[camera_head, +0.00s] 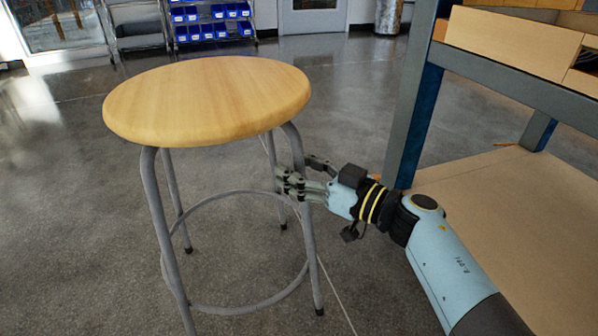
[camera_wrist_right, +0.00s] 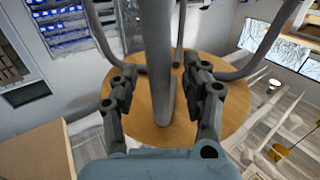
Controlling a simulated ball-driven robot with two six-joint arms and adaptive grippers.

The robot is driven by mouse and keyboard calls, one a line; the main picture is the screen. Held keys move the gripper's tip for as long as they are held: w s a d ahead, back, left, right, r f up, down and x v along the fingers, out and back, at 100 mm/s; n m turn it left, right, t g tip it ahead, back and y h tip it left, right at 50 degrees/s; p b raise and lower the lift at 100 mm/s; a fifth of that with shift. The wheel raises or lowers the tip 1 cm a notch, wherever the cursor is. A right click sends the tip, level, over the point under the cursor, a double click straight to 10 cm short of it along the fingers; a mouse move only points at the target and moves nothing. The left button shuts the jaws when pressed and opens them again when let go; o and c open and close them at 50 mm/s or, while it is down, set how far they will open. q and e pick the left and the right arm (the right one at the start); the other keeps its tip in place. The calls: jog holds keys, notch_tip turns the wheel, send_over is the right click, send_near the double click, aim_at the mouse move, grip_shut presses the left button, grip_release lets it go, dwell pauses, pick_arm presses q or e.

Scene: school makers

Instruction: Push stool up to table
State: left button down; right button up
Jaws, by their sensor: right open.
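The stool (camera_head: 208,98) stands upright on the floor at the left-centre of the head view, with a round wooden seat, grey metal legs and a ring. The table (camera_head: 500,78) is at the right, with a grey frame and blue legs; a gap of floor separates it from the stool. My right gripper (camera_head: 291,186) is open at the stool's near right leg, below the seat. In the right wrist view, that stool leg (camera_wrist_right: 158,60) stands between the two fingers of the gripper (camera_wrist_right: 163,88); I cannot tell if they touch it. My left gripper is not in view.
A wooden lower shelf (camera_head: 540,200) spans under the table, beside my right arm. Wooden trays (camera_head: 515,40) sit on the table. A rack of blue bins (camera_head: 212,22) and a door (camera_head: 312,14) are at the back. The floor around the stool is clear.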

grip_shut()
dwell(0.3)
